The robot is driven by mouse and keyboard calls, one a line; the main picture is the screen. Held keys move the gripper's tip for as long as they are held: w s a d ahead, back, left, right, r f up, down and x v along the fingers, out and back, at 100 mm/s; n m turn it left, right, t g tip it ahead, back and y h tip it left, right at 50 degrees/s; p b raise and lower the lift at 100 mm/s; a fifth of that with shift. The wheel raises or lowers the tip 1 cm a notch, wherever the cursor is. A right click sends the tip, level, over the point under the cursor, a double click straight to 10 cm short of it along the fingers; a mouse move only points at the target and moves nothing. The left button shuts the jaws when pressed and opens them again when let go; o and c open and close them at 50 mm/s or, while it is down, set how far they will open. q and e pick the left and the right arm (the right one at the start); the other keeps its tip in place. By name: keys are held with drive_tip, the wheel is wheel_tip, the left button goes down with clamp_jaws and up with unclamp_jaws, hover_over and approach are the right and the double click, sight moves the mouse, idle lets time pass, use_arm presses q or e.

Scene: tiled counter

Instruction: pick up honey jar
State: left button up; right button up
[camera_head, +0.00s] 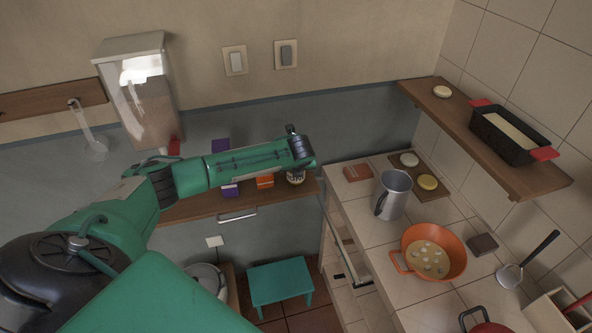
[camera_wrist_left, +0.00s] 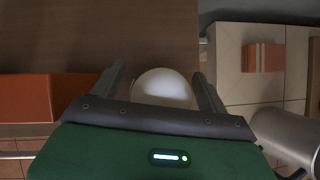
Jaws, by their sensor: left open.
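A small jar (camera_head: 295,178), apparently the honey jar, stands on the wooden shelf, partly hidden by my left gripper. In the left wrist view its pale round top (camera_wrist_left: 163,87) lies between the two dark fingers. My left gripper (camera_head: 297,165) is right above the jar in the head view. In the left wrist view the gripper (camera_wrist_left: 161,75) is open, one finger on each side of the jar. The lower part of the jar is hidden there. I cannot tell whether the fingers touch it. My right gripper is not in view.
An orange box (camera_head: 265,181) and purple boxes stand left of the jar on the shelf (camera_head: 185,211). The tiled counter (camera_head: 357,215) at right holds a metal pitcher (camera_head: 393,195), an orange pan (camera_head: 434,252) and a reddish box (camera_head: 357,173). A teal stool (camera_head: 280,282) stands below.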

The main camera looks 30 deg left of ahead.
use_arm(q)
drive_tip(key=c, duration=1.1)
drive_tip(key=shift+c, duration=0.8)
drive_tip(key=shift+r, duration=0.1)
